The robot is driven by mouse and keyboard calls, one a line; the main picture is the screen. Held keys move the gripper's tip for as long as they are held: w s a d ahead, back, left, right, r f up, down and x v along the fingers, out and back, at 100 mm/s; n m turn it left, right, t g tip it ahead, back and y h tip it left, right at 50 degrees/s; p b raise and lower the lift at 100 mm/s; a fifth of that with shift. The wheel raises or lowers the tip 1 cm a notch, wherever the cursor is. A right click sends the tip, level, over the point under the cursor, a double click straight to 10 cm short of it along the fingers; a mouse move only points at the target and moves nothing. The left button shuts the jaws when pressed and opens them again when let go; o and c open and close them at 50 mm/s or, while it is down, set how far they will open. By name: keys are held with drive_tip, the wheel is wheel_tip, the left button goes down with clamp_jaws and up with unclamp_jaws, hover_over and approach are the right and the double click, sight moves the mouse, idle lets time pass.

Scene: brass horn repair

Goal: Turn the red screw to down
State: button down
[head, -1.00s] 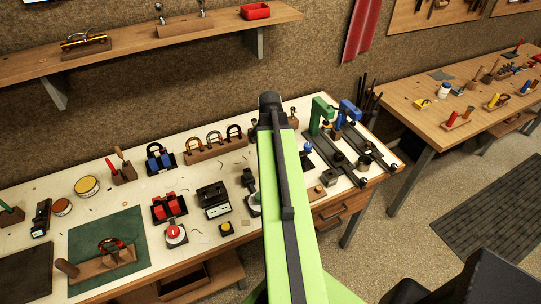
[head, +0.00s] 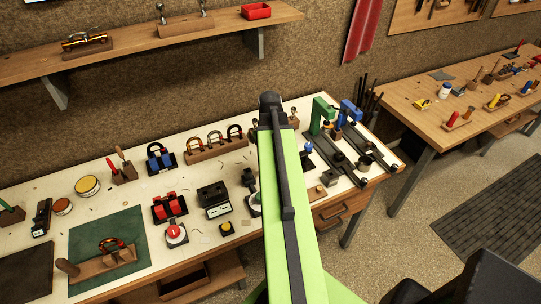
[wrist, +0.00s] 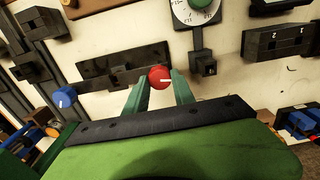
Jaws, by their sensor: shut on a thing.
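In the head view my arm hides both the gripper and the red screw.
A blue screw (wrist: 64,96) with a white mark stands left in the wrist view. A dial with a green centre (wrist: 200,6) and a dark box marked 1 and 2 (wrist: 276,42) lie beyond. Green (head: 322,114) and blue (head: 349,112) clamps stand right of my arm.

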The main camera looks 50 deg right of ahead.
drive_tip(key=n, duration=0.4)
drive_tip(key=shift+s+n, duration=0.1)
drive_tip(key=shift+n, duration=0.2)
drive_tip(key=n, duration=0.5)
drive_tip(key=shift+a, duration=0.1)
drive_tip(key=n, duration=0.5)
drive_tip(key=shift+n, duration=2.6)
drive_tip(key=c, duration=1.1)
unclamp_jaws()
drive_tip(key=shift+o, duration=0.2)
